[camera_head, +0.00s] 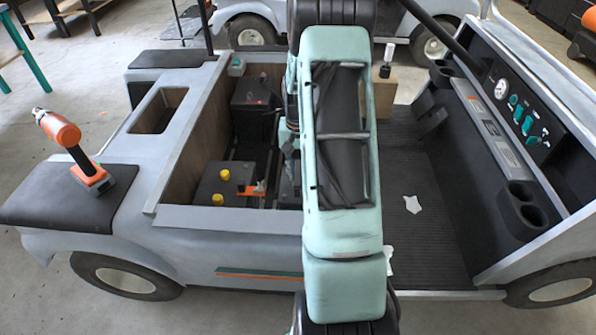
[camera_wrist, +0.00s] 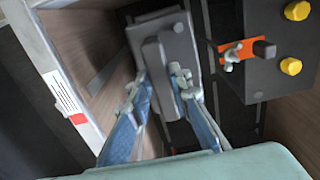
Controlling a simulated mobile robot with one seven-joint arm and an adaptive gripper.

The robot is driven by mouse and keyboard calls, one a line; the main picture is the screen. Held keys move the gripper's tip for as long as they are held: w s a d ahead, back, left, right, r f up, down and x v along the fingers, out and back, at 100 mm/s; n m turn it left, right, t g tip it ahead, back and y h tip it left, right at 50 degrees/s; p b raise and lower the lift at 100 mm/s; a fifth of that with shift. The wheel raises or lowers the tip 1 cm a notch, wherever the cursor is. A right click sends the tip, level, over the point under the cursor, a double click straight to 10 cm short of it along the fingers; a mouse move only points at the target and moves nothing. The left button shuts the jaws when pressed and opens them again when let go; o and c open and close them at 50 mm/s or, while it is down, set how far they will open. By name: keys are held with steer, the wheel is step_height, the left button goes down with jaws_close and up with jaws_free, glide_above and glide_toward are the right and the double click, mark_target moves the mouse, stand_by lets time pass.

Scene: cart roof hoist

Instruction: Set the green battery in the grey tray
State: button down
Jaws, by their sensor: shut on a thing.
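My gripper (camera_wrist: 160,88) shows in the wrist view, its two blue fingers shut on the raised handle of a dark grey block (camera_wrist: 178,40). The block lies below the fingers inside the cart's bay. No green shows on it, so I cannot tell whether it is the green battery. In the head view my arm hides the gripper and most of this area. A black battery with yellow caps (camera_head: 220,185) stands in the bay, left of my arm; it shows at right in the wrist view (camera_wrist: 275,60). I cannot make out the grey tray for certain.
The bay's wooden wall (camera_head: 208,125) and grey front rim (camera_head: 225,218) border the space. Another dark box (camera_head: 256,105) stands at the bay's back. An orange drill (camera_head: 62,135) stands on the black seat (camera_head: 60,200). The ribbed floor (camera_head: 425,230) right of my arm is mostly clear.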

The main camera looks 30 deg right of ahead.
stand_by(0.4)
steer(key=shift+f+b, duration=1.95)
steer(key=shift+f, duration=1)
steer(key=shift+f+b, duration=0.85)
steer(key=shift+f, duration=0.7)
steer(key=c, duration=1.8)
jaws_free()
steer(key=shift+o, duration=1.1)
steer(key=shift+s+f, duration=0.1)
steer(key=shift+r, duration=0.2)
steer(key=shift+r+p, duration=2.75)
steer(key=shift+r, duration=1.15)
